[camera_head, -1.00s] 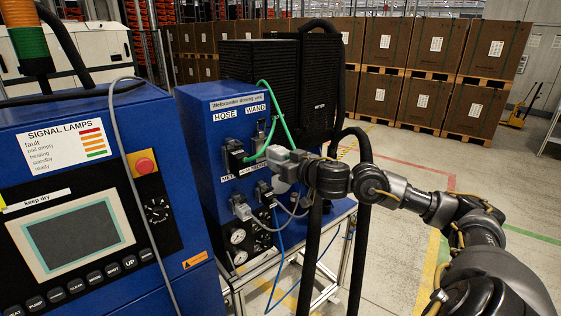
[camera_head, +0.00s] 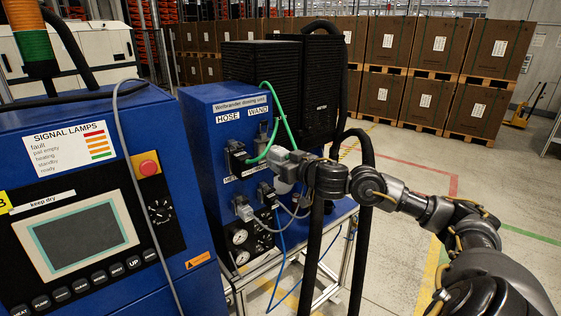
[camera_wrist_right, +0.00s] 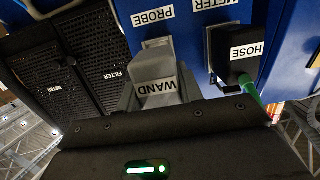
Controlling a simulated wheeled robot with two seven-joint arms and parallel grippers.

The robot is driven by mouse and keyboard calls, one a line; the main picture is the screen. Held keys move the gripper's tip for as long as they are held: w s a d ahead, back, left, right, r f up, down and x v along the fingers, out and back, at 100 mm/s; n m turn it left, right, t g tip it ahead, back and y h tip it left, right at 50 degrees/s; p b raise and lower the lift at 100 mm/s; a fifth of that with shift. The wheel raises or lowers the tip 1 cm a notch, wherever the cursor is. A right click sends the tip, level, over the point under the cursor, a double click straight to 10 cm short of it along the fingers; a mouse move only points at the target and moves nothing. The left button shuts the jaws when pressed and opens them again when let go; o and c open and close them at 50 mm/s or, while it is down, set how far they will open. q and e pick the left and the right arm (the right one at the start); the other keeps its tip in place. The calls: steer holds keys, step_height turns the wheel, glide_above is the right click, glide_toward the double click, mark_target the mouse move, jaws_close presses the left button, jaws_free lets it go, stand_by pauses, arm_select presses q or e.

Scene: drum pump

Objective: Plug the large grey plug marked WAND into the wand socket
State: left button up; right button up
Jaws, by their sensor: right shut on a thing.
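The large grey plug marked WAND (camera_wrist_right: 153,72) is between the fingers of my right gripper (camera_wrist_right: 152,105), which is shut on it. In the head view the grey plug (camera_head: 277,155) is close to the blue panel (camera_head: 205,108), below and right of the WAND sign (camera_head: 262,116). My left gripper is not in view.
A black HOSE plug (camera_wrist_right: 236,55) with a green cable sits beside the grey plug in the right wrist view. More plugs and cables (camera_head: 243,208) are lower on the panel. Black hoses (camera_head: 363,240) hang near my right arm. A signal-lamp cabinet (camera_head: 70,140) stands left.

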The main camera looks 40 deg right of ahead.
mark_target(272, 155)
steer(key=shift+w+p, duration=0.25)
steer(key=shift+p, duration=0.1)
stand_by(0.6)
stand_by(0.5)
steer(key=shift+w+p, duration=0.6)
steer(key=shift+w, duration=0.6)
steer(key=shift+p, duration=0.3)
stand_by(0.5)
steer(key=shift+w+d+r+p, duration=0.1)
steer(key=shift+w+p, duration=0.35)
steer(key=shift+w, duration=0.35)
stand_by(1.2)
steer(key=o, duration=1.2)
steer(key=shift+w, duration=0.1)
steer(key=shift+c, duration=0.2)
